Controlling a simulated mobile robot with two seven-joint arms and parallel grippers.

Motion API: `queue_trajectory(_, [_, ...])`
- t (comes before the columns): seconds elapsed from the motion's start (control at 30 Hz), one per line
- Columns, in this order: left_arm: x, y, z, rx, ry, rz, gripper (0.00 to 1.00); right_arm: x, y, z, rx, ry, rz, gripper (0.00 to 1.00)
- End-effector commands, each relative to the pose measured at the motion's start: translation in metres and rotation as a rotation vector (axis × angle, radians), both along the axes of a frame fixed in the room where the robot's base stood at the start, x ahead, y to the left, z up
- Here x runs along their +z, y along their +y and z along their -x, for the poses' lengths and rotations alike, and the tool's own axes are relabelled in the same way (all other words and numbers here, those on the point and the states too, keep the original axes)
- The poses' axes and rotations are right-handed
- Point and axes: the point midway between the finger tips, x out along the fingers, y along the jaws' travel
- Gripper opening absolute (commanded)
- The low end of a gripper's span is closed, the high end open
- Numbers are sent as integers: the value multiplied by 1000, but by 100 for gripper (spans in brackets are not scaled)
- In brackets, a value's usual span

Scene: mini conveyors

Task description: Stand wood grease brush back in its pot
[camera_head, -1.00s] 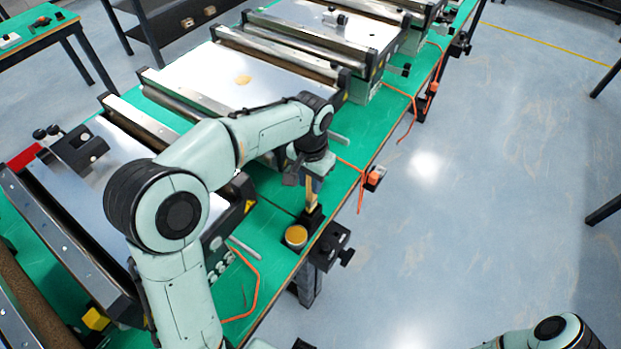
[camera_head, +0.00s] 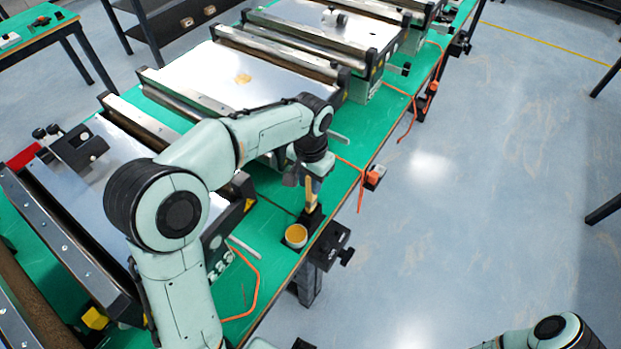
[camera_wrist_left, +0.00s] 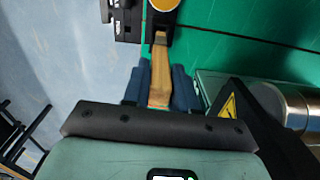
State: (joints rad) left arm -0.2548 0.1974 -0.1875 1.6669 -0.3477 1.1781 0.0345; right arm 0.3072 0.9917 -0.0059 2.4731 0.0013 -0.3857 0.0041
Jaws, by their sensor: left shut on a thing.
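The wood grease brush has a pale wooden handle (camera_head: 310,193); the handle also shows in the left wrist view (camera_wrist_left: 159,88). My left gripper (camera_head: 312,178) is shut on this handle, with its blue-grey fingers (camera_wrist_left: 160,90) on either side. A dark part shows at the brush's far end, but I cannot tell bristles from what lies behind. The small round pot (camera_head: 296,235), with a yellow-amber top, stands near the bench's front edge, just beyond the brush's far end. In the left wrist view the pot (camera_wrist_left: 164,4) is cut off by the top edge. My right gripper is out of view.
A black clamp-like block (camera_head: 330,245) sits at the bench edge beside the pot. A mini conveyor (camera_head: 240,85) stands behind my left arm. An orange cable (camera_head: 256,285) lies on the green bench top. The floor at right is open.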

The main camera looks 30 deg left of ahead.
Motion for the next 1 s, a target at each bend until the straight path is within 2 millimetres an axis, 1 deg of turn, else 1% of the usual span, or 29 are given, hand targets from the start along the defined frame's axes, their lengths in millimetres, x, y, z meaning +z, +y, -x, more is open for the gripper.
queue_trajectory(1.0, [-21, 0, 0, 0, 0, 0, 0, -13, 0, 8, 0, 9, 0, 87])
